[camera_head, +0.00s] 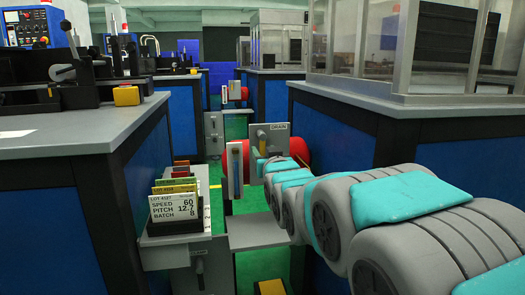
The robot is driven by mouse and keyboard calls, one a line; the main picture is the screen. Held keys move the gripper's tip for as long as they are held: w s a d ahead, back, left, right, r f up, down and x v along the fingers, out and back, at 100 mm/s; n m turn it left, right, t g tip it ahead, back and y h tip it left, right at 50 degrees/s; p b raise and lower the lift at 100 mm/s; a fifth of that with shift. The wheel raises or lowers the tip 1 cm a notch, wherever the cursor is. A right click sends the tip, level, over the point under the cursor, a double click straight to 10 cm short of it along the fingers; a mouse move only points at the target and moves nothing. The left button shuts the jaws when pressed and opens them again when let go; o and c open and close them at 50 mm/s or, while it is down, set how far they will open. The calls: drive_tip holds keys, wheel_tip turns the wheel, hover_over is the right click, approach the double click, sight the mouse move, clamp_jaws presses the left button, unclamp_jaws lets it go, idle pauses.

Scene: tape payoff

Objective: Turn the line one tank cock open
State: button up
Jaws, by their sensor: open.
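A grey plate marked DRAIN (279,128) stands in the middle, in front of a red tank (299,150). A narrow upright gauge (235,171) stands just left of the plate. Two other grey plates with small levers show, one farther back (213,134) and one low in front (198,266). Which cock belongs to line one is not readable. My arm reaches from the lower right toward the DRAIN plate and covers its lower part. My gripper is hidden behind my own arm links.
A holder of cards (174,208) reading speed 60, pitch 12.7, batch 8 sits at the left bench's (90,128) side. A glazed cabinet bench (425,125) bounds the right. A grey shelf (255,231) lies below the gauge. A narrow green-floored aisle runs between.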

drive_tip(key=shift+x, duration=1.45)
drive_tip(key=shift+c, duration=0.3)
clamp_jaws()
drive_tip(key=shift+f, duration=0.1)
